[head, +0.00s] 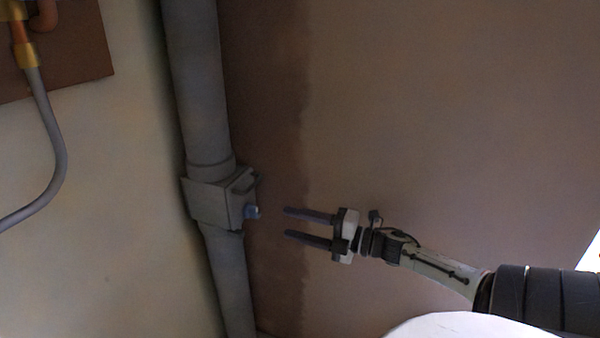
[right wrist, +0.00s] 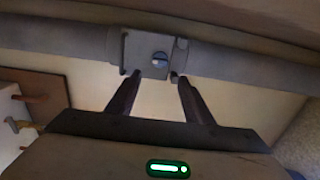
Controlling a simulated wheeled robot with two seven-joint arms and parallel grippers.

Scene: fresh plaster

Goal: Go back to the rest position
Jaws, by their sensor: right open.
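My right gripper (head: 286,224) is open and empty, with its two dark fingers pointing left. It is just right of a grey box fitting (head: 212,203) on a vertical grey pipe (head: 195,90), with a gap between fingertips and fitting. A small blue knob (head: 252,212) sticks out of the fitting's right side. In the right wrist view the fingers (right wrist: 153,78) point at the fitting (right wrist: 140,52), and the blue knob (right wrist: 159,57) shows between and beyond their tips. My left gripper is not in view.
A brown board (head: 75,60) with copper and brass pipework and a bent grey hose (head: 58,150) is on the pale wall at left. The plaster wall (head: 430,110) behind my right arm is bare, with a darker strip by the pipe.

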